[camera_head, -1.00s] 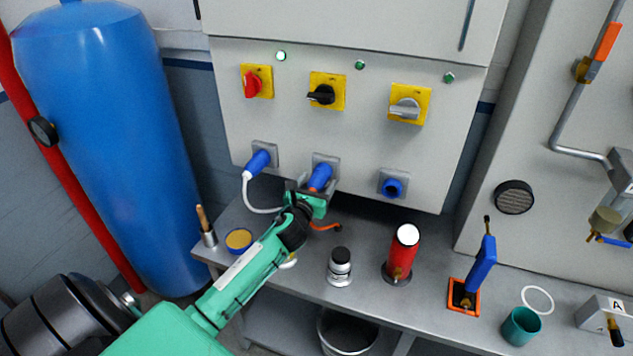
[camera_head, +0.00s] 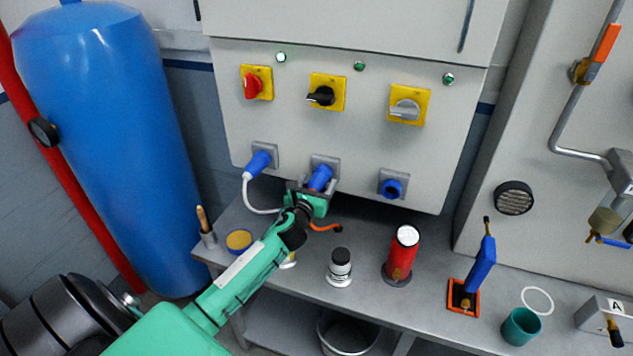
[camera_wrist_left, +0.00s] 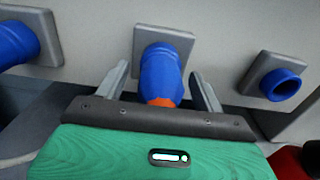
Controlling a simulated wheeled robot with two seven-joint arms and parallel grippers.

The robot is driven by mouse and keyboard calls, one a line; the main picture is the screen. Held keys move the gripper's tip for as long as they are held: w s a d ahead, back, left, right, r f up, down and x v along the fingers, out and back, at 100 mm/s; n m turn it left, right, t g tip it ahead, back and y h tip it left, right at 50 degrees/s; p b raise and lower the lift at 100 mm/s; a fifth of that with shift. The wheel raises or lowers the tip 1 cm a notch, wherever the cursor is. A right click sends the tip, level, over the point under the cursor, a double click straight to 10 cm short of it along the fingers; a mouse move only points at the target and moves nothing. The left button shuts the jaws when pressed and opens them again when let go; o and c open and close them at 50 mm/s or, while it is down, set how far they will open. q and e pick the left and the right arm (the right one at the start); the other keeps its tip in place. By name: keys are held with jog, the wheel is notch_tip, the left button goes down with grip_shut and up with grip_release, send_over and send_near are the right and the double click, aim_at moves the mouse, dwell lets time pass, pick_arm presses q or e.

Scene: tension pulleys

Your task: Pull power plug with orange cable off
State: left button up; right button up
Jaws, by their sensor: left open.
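The blue power plug with the orange cable (camera_head: 320,177) sits in the middle socket (camera_head: 327,163) of the grey cabinet. In the left wrist view the plug (camera_wrist_left: 160,75) stands between the two fingers of my left gripper (camera_wrist_left: 160,85), with visible gaps on both sides. My left gripper (camera_head: 311,190) is open around the plug. The orange cable (camera_head: 325,227) hangs below and behind the gripper, its upper part hidden. The plug's orange collar (camera_wrist_left: 160,101) shows just above the gripper body. My right gripper is not in view.
A blue plug with a white cable (camera_head: 258,162) sits in the left socket. The right blue socket (camera_head: 392,188) is empty. Below, the bench (camera_head: 365,303) carries a dark-capped bottle (camera_head: 340,268) and a red cylinder (camera_head: 402,255). A blue tank (camera_head: 105,140) stands left.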

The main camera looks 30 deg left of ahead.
pick_arm(q)
jog(key=shift+c, duration=0.4)
jog(key=c, duration=1.2)
jog(key=shift+s+d+f, duration=0.1)
jog(key=shift+s, duration=0.15)
jog(key=shift+s+d+p, duration=0.15)
jog(key=shift+s+p, duration=0.2)
jog(key=shift+s, duration=0.35)
jog(key=shift+p+v, duration=0.3)
jog(key=shift+v, duration=1.7)
